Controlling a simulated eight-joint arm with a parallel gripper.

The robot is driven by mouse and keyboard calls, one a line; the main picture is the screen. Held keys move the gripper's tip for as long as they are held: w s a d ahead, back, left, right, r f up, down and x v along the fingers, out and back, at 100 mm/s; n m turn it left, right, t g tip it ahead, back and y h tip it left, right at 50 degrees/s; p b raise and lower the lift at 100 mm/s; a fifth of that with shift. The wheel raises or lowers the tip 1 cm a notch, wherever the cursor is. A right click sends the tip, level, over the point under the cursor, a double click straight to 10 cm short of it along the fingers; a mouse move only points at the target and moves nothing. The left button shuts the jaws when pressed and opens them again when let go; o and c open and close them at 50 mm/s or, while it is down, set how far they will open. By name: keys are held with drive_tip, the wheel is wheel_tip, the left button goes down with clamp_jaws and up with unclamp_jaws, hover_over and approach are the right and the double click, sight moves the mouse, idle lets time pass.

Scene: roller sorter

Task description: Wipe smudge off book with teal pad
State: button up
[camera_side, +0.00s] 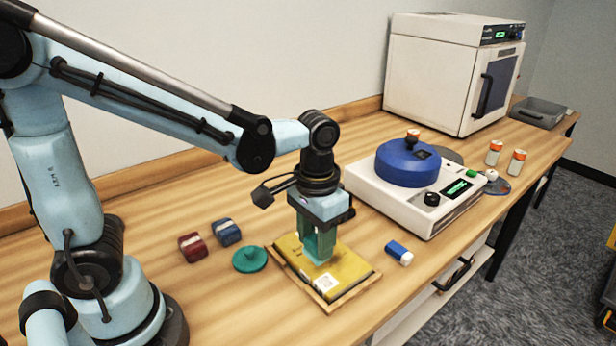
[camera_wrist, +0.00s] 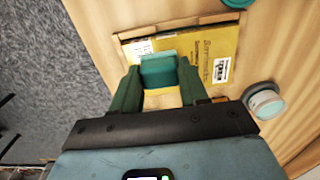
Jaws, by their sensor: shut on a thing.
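The yellow book (camera_side: 350,277) lies flat on a shallow wooden tray (camera_side: 329,309). In the wrist view the book (camera_wrist: 207,45) shows printed text and white labels. My gripper (camera_side: 318,246) points down over the book, its green fingers shut on the teal pad (camera_wrist: 158,70). In the side view the pad is at or just above the book's surface; I cannot tell whether it touches. I see no clear smudge; the pad and fingers hide part of the cover.
Left of the book are a teal round lid (camera_side: 250,260), a red block (camera_side: 192,247) and a blue block (camera_side: 227,232). A blue-and-white piece (camera_side: 398,252) lies to its right. A white device with a blue top (camera_side: 407,165) stands behind.

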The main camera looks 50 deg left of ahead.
sight(312, 254)
wheel_tip(312, 254, down, 4)
drive_tip(key=shift+f, duration=0.25)
drive_tip(key=shift+w+f, duration=0.2)
drive_tip(key=shift+w, duration=0.85)
clamp_jaws()
drive_tip(key=shift+w+r, duration=0.15)
drive_tip(key=shift+w, duration=2.9)
drive_tip(key=shift+s, duration=4)
drive_tip(key=shift+s+a, duration=0.15)
drive_tip(key=shift+a, duration=0.05)
drive_tip(key=shift+w+a, duration=0.3)
drive_tip(key=shift+w, duration=4)
drive_tip(key=shift+s, duration=4.3)
drive_tip(key=shift+r, duration=4)
